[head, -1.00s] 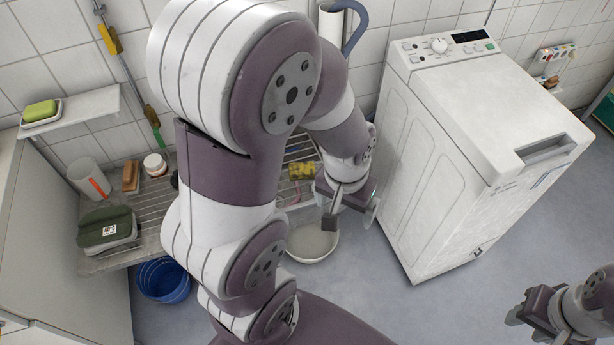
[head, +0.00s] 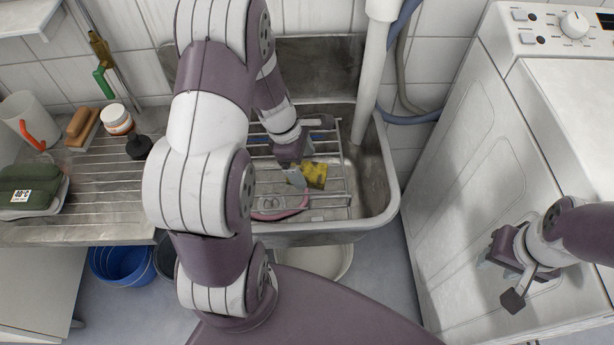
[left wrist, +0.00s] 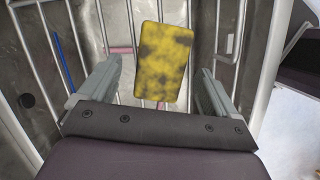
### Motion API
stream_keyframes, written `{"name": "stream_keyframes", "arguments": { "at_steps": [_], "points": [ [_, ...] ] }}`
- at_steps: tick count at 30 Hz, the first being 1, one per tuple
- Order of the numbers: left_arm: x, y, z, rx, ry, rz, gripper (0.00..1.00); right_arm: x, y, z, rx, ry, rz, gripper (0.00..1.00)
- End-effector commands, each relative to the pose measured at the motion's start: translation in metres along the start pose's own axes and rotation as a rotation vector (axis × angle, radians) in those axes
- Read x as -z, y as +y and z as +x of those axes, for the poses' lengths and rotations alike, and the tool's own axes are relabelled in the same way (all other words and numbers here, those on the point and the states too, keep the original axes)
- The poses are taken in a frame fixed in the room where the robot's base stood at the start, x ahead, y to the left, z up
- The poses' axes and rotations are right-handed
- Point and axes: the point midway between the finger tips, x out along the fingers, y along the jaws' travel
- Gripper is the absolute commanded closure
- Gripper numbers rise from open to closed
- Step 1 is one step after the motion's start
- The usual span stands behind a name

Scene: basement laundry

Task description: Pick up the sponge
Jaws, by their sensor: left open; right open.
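A yellow sponge (head: 314,175) with dark stains lies on the wire rack over the sink. In the left wrist view the sponge (left wrist: 163,62) is upright in the picture, ahead of and between my fingers, with no finger touching it. My left gripper (head: 298,178) is open, just left of the sponge over the rack; it also shows in the left wrist view (left wrist: 158,88). My right gripper (head: 500,282) is open and empty in front of the washing machine, far from the sponge.
The wire rack (head: 336,200) crosses the metal sink (head: 386,180), with a pink item (head: 280,212) by it. A white pipe (head: 372,75) stands behind on the right. A washing machine (head: 470,150) is at right. Buckets (head: 122,262) stand below the drainboard.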

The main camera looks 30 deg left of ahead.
Motion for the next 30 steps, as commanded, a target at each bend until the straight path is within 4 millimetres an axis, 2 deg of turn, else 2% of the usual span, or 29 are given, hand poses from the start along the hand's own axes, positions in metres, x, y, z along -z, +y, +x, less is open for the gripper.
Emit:
{"name": "stream_keyframes", "arguments": {
  "at_steps": [1, 3, 30],
  "points": [
    [0.0018, -0.0003, 0.0156, 0.002, 0.000, 0.000, 0.08, -0.0015, 0.0000, 0.0107, 0.000, 0.000, 0.000, 0.57],
    [0.0012, -0.0004, 0.0219, 0.001, 0.001, 0.001, 0.08, -0.0018, 0.0000, 0.0126, 0.000, -0.001, 0.000, 0.57],
    [0.0017, 0.0001, 0.0243, -0.001, 0.001, 0.003, 0.08, -0.0013, 0.0000, 0.0100, 0.000, -0.001, 0.000, 0.57]
  ]
}}
